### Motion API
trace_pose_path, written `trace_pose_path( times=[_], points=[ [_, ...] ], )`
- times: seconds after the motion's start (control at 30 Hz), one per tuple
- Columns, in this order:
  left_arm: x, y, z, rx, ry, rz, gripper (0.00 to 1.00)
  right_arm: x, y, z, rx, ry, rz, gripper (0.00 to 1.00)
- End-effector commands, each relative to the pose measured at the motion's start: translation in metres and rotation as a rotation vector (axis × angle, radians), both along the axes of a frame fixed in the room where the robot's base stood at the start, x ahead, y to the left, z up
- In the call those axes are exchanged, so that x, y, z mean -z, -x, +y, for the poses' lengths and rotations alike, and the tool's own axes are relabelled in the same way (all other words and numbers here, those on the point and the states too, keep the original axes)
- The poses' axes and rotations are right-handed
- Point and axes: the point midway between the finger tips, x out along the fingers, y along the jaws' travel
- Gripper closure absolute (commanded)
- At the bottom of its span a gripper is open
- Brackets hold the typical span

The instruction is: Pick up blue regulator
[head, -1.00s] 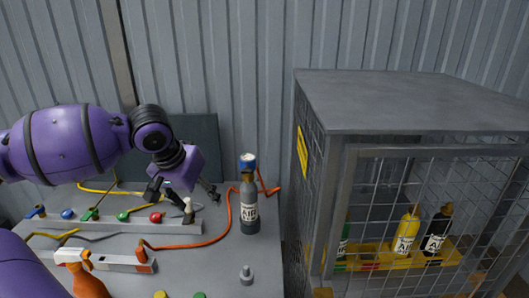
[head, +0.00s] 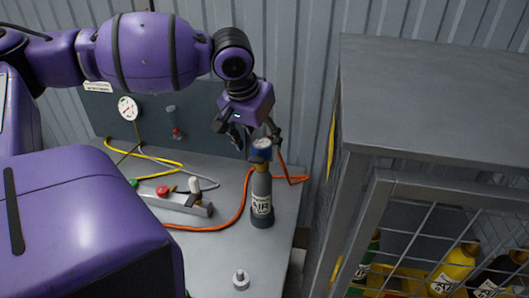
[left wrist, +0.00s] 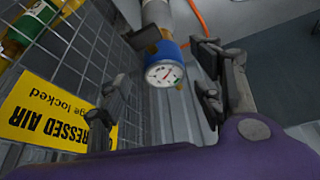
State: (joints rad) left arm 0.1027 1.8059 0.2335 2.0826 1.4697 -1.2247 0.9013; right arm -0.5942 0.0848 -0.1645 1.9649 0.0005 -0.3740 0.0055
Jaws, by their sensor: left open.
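The blue regulator (head: 262,150) sits on top of the upright grey air cylinder (head: 262,195) on the bench. In the left wrist view the regulator (left wrist: 162,52) shows its blue body and a round white gauge face. My left gripper (head: 251,138) is open, just above the regulator and close to it. In the left wrist view the regulator appears between the two spread fingers of the gripper (left wrist: 162,78); I cannot tell whether they touch it. My right gripper is not in view.
A grey mesh cage (head: 425,95) with yellow and dark cylinders stands close on the right. An orange hose (head: 238,212) runs behind the cylinder. A valve manifold (head: 185,203) lies to the left. A small grey fitting (head: 240,280) stands in front. A dark panel with a gauge (head: 128,108) is behind.

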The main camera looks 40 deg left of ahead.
Motion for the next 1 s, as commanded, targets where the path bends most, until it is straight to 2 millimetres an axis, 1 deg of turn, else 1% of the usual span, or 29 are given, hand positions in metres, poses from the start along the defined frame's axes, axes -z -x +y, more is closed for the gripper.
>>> trace_pose_path(
  times=[0.03, 0.1, 0.17, 0.27, 0.47, 0.57, 0.83, 0.87, 1.0],
  points=[
    [0.013, -0.002, 0.003, -0.002, 0.000, 0.008, 0.39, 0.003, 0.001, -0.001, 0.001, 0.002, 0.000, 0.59],
    [0.023, -0.006, 0.005, -0.001, -0.002, 0.009, 0.39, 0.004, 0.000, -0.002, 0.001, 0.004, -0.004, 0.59],
    [0.028, -0.009, 0.005, 0.000, -0.002, 0.007, 0.39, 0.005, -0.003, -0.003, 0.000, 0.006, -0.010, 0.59],
    [0.031, -0.011, 0.006, 0.000, -0.001, 0.003, 0.39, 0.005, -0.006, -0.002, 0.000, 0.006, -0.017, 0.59],
    [0.029, -0.011, 0.005, 0.000, -0.001, -0.001, 0.39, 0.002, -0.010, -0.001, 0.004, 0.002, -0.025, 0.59],
    [0.029, -0.011, 0.005, 0.000, 0.000, -0.001, 0.50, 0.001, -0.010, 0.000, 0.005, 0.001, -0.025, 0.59],
    [0.029, -0.011, 0.005, 0.000, 0.000, -0.001, 0.85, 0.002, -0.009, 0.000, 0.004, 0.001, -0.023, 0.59],
    [0.029, -0.011, 0.005, 0.000, 0.000, -0.001, 0.88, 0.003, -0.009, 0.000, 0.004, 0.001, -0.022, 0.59],
    [0.028, -0.012, 0.005, 0.000, -0.001, -0.003, 0.88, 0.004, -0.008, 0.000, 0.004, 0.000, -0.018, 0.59]
  ],
)
